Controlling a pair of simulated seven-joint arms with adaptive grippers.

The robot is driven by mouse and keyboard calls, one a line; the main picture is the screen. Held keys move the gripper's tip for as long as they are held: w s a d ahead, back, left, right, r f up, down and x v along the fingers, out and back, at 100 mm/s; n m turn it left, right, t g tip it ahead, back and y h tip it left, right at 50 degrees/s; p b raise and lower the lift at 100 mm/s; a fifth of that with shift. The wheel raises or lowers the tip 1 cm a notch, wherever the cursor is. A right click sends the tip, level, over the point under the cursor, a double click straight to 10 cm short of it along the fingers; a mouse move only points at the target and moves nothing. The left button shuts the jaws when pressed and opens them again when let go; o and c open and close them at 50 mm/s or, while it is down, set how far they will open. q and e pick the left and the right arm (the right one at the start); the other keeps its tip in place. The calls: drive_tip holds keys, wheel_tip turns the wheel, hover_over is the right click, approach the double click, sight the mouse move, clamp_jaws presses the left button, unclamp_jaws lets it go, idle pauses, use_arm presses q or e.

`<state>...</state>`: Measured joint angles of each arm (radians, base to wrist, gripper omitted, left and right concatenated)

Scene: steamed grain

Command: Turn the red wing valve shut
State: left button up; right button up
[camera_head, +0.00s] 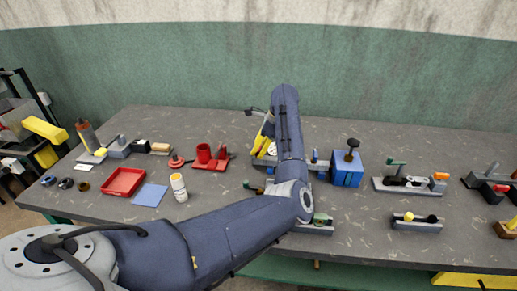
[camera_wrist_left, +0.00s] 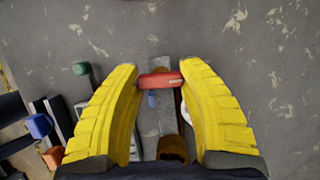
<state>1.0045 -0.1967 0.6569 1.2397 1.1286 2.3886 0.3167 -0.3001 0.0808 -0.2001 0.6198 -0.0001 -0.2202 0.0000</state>
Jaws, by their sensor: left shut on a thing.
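The red wing valve (camera_wrist_left: 160,80) shows in the left wrist view as a short red bar lying crosswise over a narrow grey fixture (camera_wrist_left: 166,122). My left gripper (camera_head: 263,140) has yellow fingers, one at each end of the red wing, and is shut on it. In the head view my left arm covers most of this fixture, and I cannot make out the wing there. My right gripper is in neither view.
A blue box with a black knob (camera_head: 347,170) stands right of my arm. A grey fixture with a green handle (camera_head: 410,185) is farther right. A red tray (camera_head: 123,182), a blue mat (camera_head: 150,195) and a white bottle with a yellow cap (camera_head: 179,188) lie left.

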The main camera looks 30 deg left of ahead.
use_arm(q)
drive_tip(key=shift+s+a+n, duration=0.1)
drive_tip(key=shift+a+n, duration=0.1)
drive_tip(key=shift+n, duration=0.2)
drive_tip(key=shift+c, duration=0.2)
drive_tip(key=o, duration=1.3)
drive_tip(key=shift+d+r, duration=0.15)
drive_tip(key=shift+r, duration=0.1)
drive_tip(key=v, duration=1.1)
drive_tip(key=shift+w+r, duration=0.2)
drive_tip(key=shift+w, duration=0.05)
